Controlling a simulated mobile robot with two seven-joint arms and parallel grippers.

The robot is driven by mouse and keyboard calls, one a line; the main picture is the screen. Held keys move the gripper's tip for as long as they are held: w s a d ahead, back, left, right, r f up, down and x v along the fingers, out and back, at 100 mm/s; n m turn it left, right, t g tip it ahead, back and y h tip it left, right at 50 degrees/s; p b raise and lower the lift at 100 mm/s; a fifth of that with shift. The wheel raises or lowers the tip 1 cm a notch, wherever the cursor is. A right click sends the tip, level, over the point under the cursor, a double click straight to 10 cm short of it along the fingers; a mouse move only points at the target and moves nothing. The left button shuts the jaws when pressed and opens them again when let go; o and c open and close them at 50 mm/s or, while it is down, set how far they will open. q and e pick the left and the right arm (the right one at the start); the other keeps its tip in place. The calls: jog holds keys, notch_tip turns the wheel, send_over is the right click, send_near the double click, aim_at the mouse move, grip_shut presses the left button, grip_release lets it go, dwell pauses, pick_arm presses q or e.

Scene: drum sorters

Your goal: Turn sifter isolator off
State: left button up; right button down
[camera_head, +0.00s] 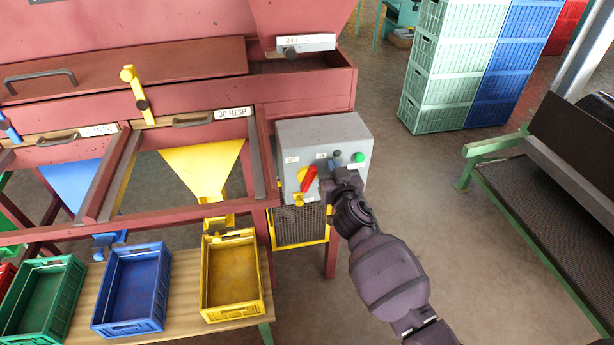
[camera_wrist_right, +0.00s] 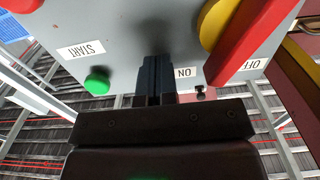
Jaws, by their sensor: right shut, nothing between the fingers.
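The sifter isolator is a red handle (camera_head: 309,179) on a yellow disc (camera_head: 303,173), on the front of a grey control box (camera_head: 330,132). The handle is tilted, its upper end leaning right. In the right wrist view the red handle (camera_wrist_right: 252,42) crosses the yellow disc (camera_wrist_right: 213,22), and its tip lies between the ON label (camera_wrist_right: 185,72) and the OFF label (camera_wrist_right: 250,64). My right gripper (camera_head: 334,182) is shut and empty, just right of the handle. Its fingers (camera_wrist_right: 155,78) show beside the ON label, apart from the handle. My left gripper is out of view.
The red sifter frame (camera_head: 305,90) adjoins the box. A yellow crate (camera_head: 262,270) stands below left. Open floor lies to the right, before stacked green crates (camera_head: 440,70).

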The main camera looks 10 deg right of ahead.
jog(key=shift+w, duration=0.25)
jog(key=shift+s, duration=0.1)
jog(key=shift+s, duration=0.7)
jog(key=shift+a, duration=0.1)
